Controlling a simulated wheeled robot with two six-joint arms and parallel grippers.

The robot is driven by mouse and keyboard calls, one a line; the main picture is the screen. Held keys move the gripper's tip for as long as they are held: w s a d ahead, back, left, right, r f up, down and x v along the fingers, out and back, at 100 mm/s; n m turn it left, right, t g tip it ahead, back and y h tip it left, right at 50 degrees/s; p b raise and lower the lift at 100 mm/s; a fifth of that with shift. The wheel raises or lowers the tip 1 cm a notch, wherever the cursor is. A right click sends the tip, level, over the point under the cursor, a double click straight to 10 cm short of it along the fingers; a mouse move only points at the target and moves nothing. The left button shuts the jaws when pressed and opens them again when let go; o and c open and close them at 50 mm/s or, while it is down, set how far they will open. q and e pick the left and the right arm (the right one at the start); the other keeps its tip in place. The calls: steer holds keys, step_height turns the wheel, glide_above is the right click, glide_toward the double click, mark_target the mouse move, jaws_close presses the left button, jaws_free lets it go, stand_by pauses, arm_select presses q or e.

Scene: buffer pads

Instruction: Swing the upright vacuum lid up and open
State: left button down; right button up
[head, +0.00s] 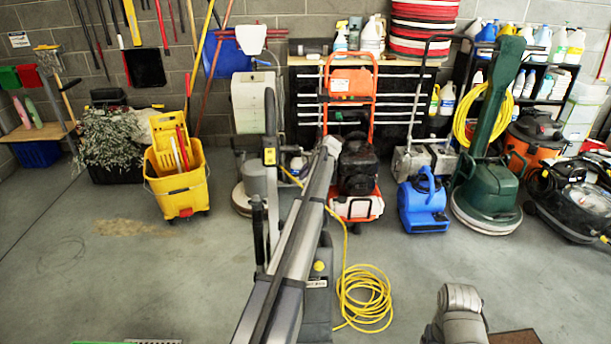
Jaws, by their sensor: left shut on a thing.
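The upright vacuum (317,292) stands in front of me, low in the middle of the head view. Its grey front panel carries a round yellow button. My left arm stretches over it from the bottom and hides much of it. My left gripper (330,146) is at the arm's far end, shut on what I take to be the vacuum's lid. Neither the grip itself nor how far the lid stands open can be made out. A rounded part of my right arm shows at the bottom right, but its gripper is out of view.
A coiled yellow cord (363,300) lies right of the vacuum. Behind stand a yellow mop bucket (178,192), an orange-framed machine (350,83), a blue blower (423,205) and a green floor machine (487,196). The floor at left is clear.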

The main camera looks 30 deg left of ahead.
arm_select(q)
steer(key=shift+w+a+r, duration=0.15)
steer(key=shift+w+a, duration=0.05)
steer(key=shift+w, duration=0.05)
steer(key=c, duration=0.9)
jaws_free()
steer(key=shift+s+d, duration=0.1)
steer(key=shift+s, duration=0.05)
steer(key=p+v, duration=0.5)
steer(key=v, duration=0.2)
steer(key=shift+s+d+r+p, duration=0.2)
steer(key=shift+d+r+p, duration=0.15)
steer(key=shift+p, duration=0.25)
steer(key=shift+a, duration=0.1)
